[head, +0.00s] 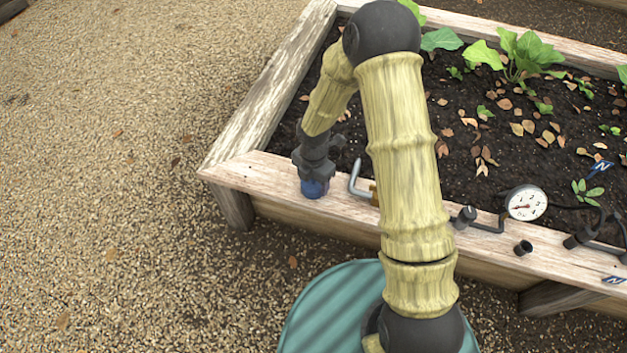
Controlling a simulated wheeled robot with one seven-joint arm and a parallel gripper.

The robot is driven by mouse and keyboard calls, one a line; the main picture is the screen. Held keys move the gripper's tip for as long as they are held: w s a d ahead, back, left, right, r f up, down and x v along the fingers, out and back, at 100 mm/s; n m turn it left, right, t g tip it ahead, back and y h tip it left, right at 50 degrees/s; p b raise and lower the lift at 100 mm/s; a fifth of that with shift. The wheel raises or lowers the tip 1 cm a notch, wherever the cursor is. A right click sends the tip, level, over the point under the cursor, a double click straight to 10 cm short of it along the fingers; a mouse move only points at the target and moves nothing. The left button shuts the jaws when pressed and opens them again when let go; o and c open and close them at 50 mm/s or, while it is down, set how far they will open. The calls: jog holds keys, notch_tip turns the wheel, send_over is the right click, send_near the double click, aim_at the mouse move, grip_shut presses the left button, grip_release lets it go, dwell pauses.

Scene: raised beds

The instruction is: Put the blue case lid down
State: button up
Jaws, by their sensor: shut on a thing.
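A small dark-blue piece, which I take for the blue case lid (314,188), shows just under my gripper (313,172) in the head view. My gripper points down at the front left corner of the raised bed and is shut on the lid. The lid is over the wooden front rim (265,171). I cannot tell whether it touches the wood. My gripper hides its upper part.
A grey bent rod (357,181) lies just right of the lid, near a brass piece partly behind my arm. Farther right on the rim are a white dial gauge (526,203) and black pipe fittings (523,248). Soil and plants (520,57) fill the bed. Gravel is clear at left.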

jog(key=shift+f, duration=0.15)
jog(key=o, duration=1)
jog(key=shift+c, duration=0.2)
notch_tip(320, 180, up, 12)
jog(key=p, duration=0.6)
jog(key=shift+r, duration=0.25)
